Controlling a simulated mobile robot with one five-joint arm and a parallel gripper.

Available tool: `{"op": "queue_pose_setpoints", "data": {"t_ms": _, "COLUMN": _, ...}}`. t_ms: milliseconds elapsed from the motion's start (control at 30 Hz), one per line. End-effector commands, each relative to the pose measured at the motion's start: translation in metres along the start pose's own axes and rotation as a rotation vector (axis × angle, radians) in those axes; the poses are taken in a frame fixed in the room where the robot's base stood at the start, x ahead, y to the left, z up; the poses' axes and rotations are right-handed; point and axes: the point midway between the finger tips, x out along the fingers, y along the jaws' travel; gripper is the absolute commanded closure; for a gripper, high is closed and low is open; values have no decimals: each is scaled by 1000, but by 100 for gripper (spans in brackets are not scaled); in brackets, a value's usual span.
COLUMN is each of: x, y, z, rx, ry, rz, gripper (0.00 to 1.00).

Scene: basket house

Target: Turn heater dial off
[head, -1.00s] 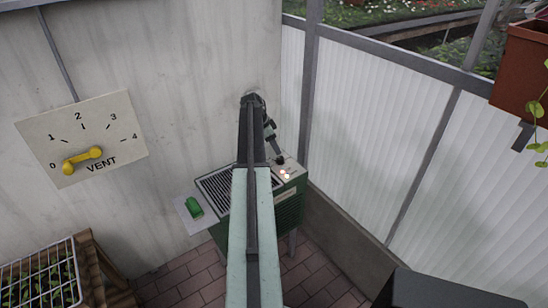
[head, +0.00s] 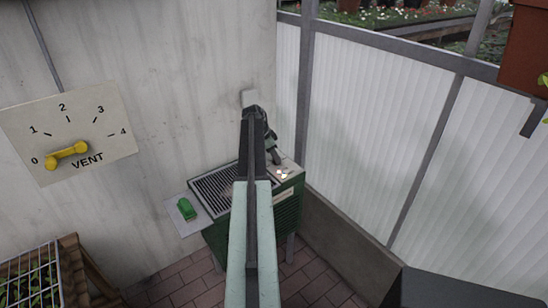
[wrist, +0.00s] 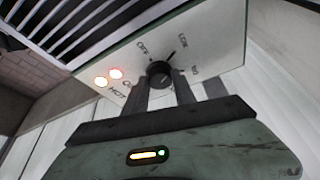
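The heater (head: 290,215) is a green box with a dark slatted top, standing by the wall in the head view. Its pale control panel (wrist: 220,45) fills the upper wrist view. The black heater dial (wrist: 160,73) sits on it, with OFF and LOW printed at its far side; I cannot clearly read its pointer setting. My gripper (wrist: 163,82) has its two fingers apart, one on each side of the dial's near edge; contact is unclear. In the head view my gripper (head: 275,157) is over the panel and the dial is hidden.
Two lights (wrist: 108,77) glow on the panel beside HOT. A green object (head: 186,209) lies on a pale plate left of the heater. A yellow-handled VENT dial (head: 68,155) is on the wall. A ribbed translucent wall (head: 370,130) stands close on the right.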

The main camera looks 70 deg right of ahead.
Motion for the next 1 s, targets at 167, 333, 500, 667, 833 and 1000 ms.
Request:
{"op": "queue_pose_setpoints", "data": {"t_ms": 167, "x": -1, "y": -1, "z": 2, "rx": -7, "ry": 0, "rz": -2, "gripper": 100}}
{"op": "queue_pose_setpoints", "data": {"t_ms": 333, "x": -1, "y": 0, "z": 3, "rx": -37, "ry": 0, "rz": -16, "gripper": 100}}
{"op": "queue_pose_setpoints", "data": {"t_ms": 500, "x": -1, "y": 2, "z": 3, "rx": -116, "ry": -1, "rz": -49, "gripper": 100}}
{"op": "queue_pose_setpoints", "data": {"t_ms": 667, "x": -1, "y": 4, "z": 3, "rx": -234, "ry": -1, "rz": -97, "gripper": 100}}
{"op": "queue_pose_setpoints", "data": {"t_ms": 833, "x": -1, "y": 6, "z": 2, "rx": -383, "ry": -1, "rz": -159, "gripper": 100}}
{"op": "queue_pose_setpoints", "data": {"t_ms": 1000, "x": 0, "y": 7, "z": 2, "rx": -532, "ry": -1, "rz": -219, "gripper": 100}}
